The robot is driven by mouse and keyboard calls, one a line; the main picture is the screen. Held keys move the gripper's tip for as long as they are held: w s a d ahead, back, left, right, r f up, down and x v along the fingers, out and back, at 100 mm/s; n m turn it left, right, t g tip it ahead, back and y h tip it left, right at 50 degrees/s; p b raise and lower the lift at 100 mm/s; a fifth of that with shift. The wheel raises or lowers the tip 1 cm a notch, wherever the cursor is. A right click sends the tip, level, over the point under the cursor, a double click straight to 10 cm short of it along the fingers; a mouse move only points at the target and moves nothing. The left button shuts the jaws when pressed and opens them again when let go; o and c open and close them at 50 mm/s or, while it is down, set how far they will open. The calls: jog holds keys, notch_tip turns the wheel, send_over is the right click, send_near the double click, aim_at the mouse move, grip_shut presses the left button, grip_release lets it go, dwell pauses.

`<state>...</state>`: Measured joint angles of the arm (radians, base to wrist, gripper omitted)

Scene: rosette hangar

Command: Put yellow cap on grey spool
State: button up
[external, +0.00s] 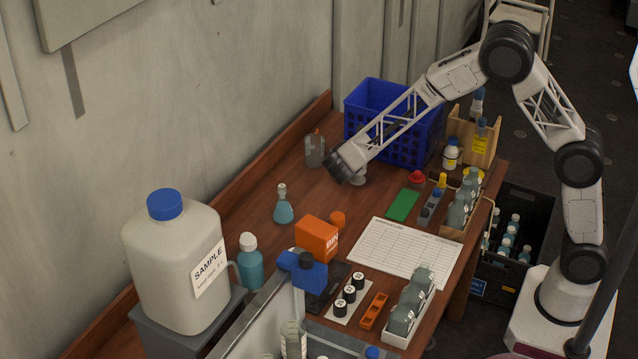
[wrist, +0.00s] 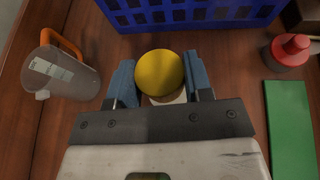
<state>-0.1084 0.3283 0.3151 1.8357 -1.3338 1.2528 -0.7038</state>
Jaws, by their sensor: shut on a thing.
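My gripper (wrist: 160,82) is shut on the yellow cap (wrist: 160,71), a round disc held between its two blue-grey fingers. In the external view my gripper (external: 344,168) is low over the table, in front of the blue crate, and hides the cap. A pale grey thing, which looks like the grey spool (external: 358,178), stands right beside the fingertips. In the wrist view a pale edge shows just below the cap, mostly hidden by it. I cannot tell whether the cap touches the spool.
A clear jug (wrist: 62,76) with an orange handle stands close on the left. The blue crate (wrist: 200,14) is just beyond the gripper. A red-topped container (wrist: 288,50) and a green block (wrist: 288,128) lie to the right. Bare table lies toward the conical flask (external: 283,208).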

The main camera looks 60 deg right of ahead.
jog(key=shift+f, duration=1.8)
jog(key=shift+f, duration=0.15)
jog(key=o, duration=0.9)
jog(key=shift+r, duration=0.2)
jog(key=v, duration=1.2)
